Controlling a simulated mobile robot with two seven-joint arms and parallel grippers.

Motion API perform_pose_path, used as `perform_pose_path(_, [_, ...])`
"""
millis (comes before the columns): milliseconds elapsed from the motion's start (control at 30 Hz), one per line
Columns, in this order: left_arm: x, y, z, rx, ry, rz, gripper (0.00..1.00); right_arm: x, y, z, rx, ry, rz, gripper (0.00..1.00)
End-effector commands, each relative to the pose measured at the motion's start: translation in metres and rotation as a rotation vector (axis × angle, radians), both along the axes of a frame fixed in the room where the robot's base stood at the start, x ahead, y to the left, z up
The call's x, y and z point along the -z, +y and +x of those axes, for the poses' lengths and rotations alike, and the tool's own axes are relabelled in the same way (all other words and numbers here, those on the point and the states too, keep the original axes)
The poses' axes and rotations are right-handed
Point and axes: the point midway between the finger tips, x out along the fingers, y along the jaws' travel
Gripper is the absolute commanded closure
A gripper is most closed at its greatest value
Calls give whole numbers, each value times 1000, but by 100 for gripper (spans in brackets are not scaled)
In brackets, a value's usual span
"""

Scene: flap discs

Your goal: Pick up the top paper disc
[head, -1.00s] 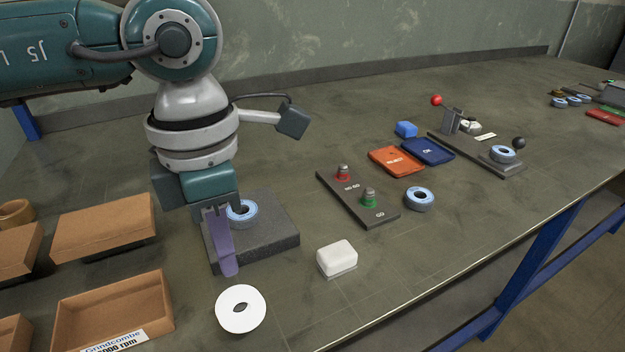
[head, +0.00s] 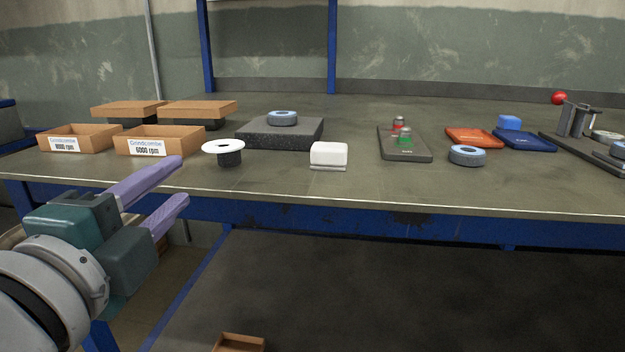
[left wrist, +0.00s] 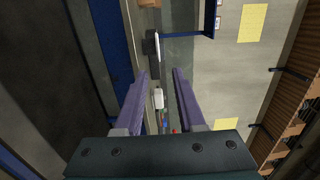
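The white paper disc (head: 223,146) lies flat on top of a short dark cylinder (head: 230,159) near the table's front edge. In the left wrist view the disc (left wrist: 157,45) shows as a thin pale edge beside the dark cylinder (left wrist: 150,44). My left gripper (head: 182,181), with purple fingers, is in front of the table edge, left of the disc and apart from it. Its fingers are spread with nothing between them, as the left wrist view (left wrist: 160,72) also shows. My right gripper is in no view.
Cardboard trays (head: 160,147) stand left of the disc. A dark stone block (head: 290,139) with a blue-grey flap disc (head: 283,118) is behind it. A white block (head: 328,154) stands to its right. A button plate (head: 405,150) and coloured trays (head: 474,138) lie farther right.

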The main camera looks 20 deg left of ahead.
Motion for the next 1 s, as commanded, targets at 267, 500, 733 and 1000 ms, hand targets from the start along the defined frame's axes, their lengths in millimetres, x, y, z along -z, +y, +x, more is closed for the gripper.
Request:
perform_pose_path(267, [1,14,33,-17,8,-4,61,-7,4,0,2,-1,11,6])
perform_pose_path(500, [2,18,54,-14,7,-4,61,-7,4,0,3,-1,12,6])
perform_pose_path(733, [3,26,87,-14,8,-4,61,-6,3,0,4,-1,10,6])
perform_pose_path(1000, [3,28,93,-14,11,-5,61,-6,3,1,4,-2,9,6])
